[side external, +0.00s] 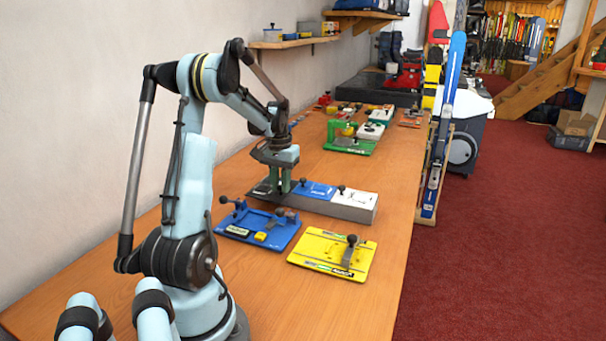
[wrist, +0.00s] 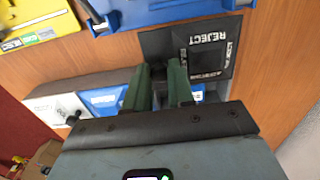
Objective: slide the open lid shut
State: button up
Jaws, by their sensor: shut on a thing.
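A long grey box (side external: 352,212) lies on the bench, with a blue lid (side external: 315,190) and a white lid (side external: 352,197) in a row on its top. Both lids carry dark knobs. My gripper (side external: 280,185) is down at the box's left end, beside a dark panel (side external: 261,188). In the wrist view my gripper (wrist: 161,82) is shut on a small dark knob, mostly hidden between the green fingers. A black plate marked REJECT (wrist: 206,39) lies just beyond the fingers. The wrist view also shows the white lid (wrist: 58,109) and the blue lid (wrist: 103,99).
A blue board (side external: 238,232) with clamps lies close in front of the box. A yellow board (side external: 328,257) with a clamp lies to its right. A green fixture (side external: 349,148) and several small items stand farther back.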

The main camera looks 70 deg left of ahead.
jog(key=shift+w+a, duration=2.25)
jog(key=shift+a, duration=0.05)
jog(key=o, duration=0.5)
jog(key=shift+r, duration=0.1)
jog(key=shift+r, duration=4.95)
